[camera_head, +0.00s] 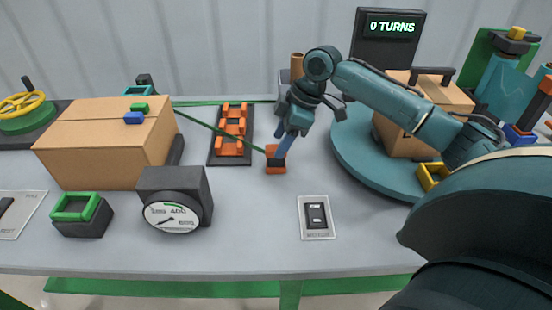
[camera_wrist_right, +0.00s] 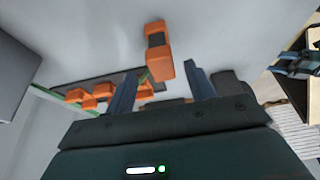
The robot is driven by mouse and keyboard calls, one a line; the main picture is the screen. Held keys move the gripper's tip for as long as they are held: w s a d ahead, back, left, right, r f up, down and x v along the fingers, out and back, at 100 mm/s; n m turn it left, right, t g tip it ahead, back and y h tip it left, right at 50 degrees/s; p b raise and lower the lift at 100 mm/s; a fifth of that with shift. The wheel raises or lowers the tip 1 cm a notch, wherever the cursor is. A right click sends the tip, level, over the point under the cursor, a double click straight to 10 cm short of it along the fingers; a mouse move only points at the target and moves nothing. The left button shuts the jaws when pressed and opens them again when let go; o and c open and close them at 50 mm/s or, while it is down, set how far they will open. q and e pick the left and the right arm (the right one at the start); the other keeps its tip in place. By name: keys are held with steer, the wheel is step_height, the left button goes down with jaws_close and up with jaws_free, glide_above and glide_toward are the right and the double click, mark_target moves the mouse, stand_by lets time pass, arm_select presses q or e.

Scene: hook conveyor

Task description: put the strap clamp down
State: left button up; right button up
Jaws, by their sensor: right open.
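The strap clamp (camera_head: 275,162) is a small orange block with a dark middle. It appears to rest on the grey table, right of the orange rack. A thin green strap (camera_head: 220,130) runs from the carton's side to it. My right gripper (camera_head: 282,146) is just above the clamp, fingers pointing down. In the right wrist view the clamp (camera_wrist_right: 158,42) lies in line with the gap between the two blue fingers, which stand apart on either side. Whether they touch it cannot be told. My left gripper is not in view.
An orange rack (camera_head: 232,123) on a dark plate stands behind left. The carton (camera_head: 105,140), a dial gauge (camera_head: 172,215) and a green-rimmed block (camera_head: 80,212) are left. A turntable (camera_head: 350,150) carrying another box is right. A switch plate (camera_head: 316,228) lies in front.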

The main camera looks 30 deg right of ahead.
mark_target(274, 166)
steer(key=x, duration=0.5)
steer(key=shift+a+f, duration=0.1)
steer(key=shift+f, duration=0.05)
steer(key=c, duration=1.1)
steer(key=shift+c, duration=0.2)
